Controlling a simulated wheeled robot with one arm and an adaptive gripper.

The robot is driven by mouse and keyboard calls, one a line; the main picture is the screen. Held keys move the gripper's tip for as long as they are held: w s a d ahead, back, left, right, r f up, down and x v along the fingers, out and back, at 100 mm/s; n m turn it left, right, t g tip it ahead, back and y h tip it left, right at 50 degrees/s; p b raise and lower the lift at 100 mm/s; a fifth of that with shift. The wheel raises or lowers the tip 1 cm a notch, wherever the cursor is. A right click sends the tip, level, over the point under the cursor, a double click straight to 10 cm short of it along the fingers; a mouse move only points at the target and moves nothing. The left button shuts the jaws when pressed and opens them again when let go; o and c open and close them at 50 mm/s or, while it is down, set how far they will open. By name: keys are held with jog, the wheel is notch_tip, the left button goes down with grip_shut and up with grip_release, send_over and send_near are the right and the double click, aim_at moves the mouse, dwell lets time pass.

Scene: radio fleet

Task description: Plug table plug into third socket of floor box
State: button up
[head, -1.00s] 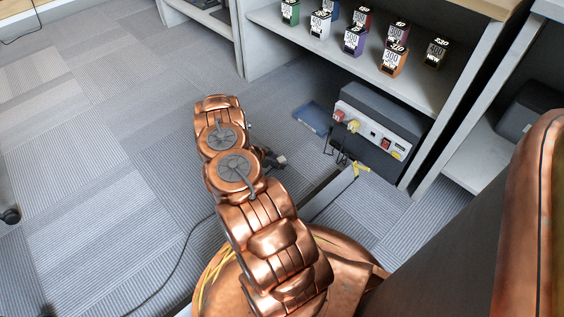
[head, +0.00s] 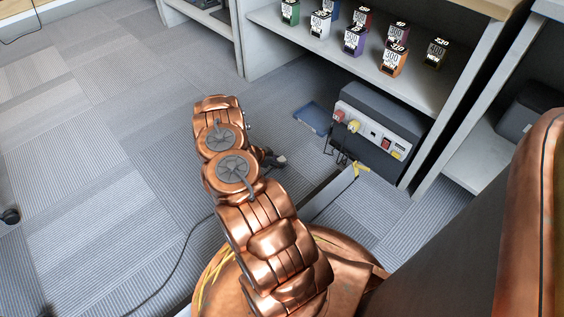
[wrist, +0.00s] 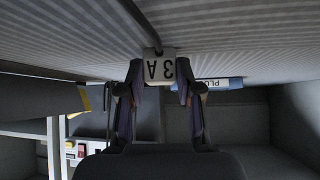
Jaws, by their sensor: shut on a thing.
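The floor box (head: 378,112) is a dark box with a pale front panel, below the shelf at the right. A red plug (head: 340,115) and a yellow plug (head: 354,126) sit at its panel's left. To their right is a small dark opening, the apparent third socket (head: 373,134). In the head view the gripper (head: 270,157) is mostly hidden by my arm, left of and apart from the box.
A blue book-like item (head: 311,118) lies on the floor left of the box. A yellow item (head: 361,168) lies in front of it. Several labelled small boxes (head: 355,40) stand on the shelf above. Carpet at the left is mostly clear.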

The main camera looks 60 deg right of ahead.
jog(key=c, duration=0.5)
jog(key=shift+r+p, duration=0.55)
jog(key=shift+r, duration=0.95)
